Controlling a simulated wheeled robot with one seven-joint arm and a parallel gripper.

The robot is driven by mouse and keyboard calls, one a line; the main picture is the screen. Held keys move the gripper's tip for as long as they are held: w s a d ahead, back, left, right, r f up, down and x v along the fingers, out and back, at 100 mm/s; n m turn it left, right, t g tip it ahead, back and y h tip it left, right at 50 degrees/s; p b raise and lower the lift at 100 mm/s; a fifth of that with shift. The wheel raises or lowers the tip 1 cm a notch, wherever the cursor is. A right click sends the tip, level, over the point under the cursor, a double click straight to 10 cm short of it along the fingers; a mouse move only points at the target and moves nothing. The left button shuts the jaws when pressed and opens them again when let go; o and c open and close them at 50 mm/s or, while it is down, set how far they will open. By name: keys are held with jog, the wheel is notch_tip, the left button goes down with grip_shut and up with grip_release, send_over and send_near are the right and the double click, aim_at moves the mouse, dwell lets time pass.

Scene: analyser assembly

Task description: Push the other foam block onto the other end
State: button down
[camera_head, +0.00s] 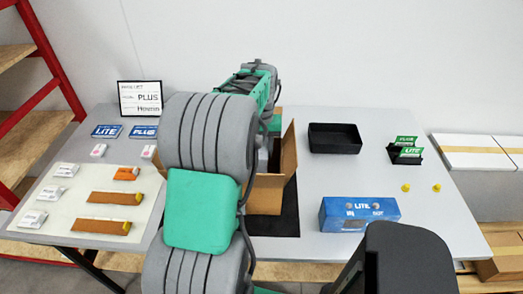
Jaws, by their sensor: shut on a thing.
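My arm fills the middle of the head view and reaches over an open cardboard box (267,196). Its wrist is above the box's far side, and my gripper's fingers are hidden behind my own arm. The box stands on a dark mat (272,223), with one flap (288,148) raised on its right. A small grey shape (263,160) shows inside the box, but I cannot tell whether it is a device or part of my arm. I cannot make out either foam block.
A black tray (335,138) and a blue LITE box (359,214) stand right of the cardboard box. Green cards (407,152) sit in a black holder farther right. A pale mat (75,205) at left holds brown strips and small white packs. A sign (141,98) stands behind.

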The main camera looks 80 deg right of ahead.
jog(key=shift+f+b, duration=0.6)
jog(key=shift+f, duration=0.55)
dwell(0.9)
jog(key=c, duration=0.9)
grip_release()
jog(key=shift+a+f, duration=0.1)
jog(key=shift+o, duration=0.2)
jog(key=shift+r+p, duration=2.6)
jog(key=shift+r, duration=1.05)
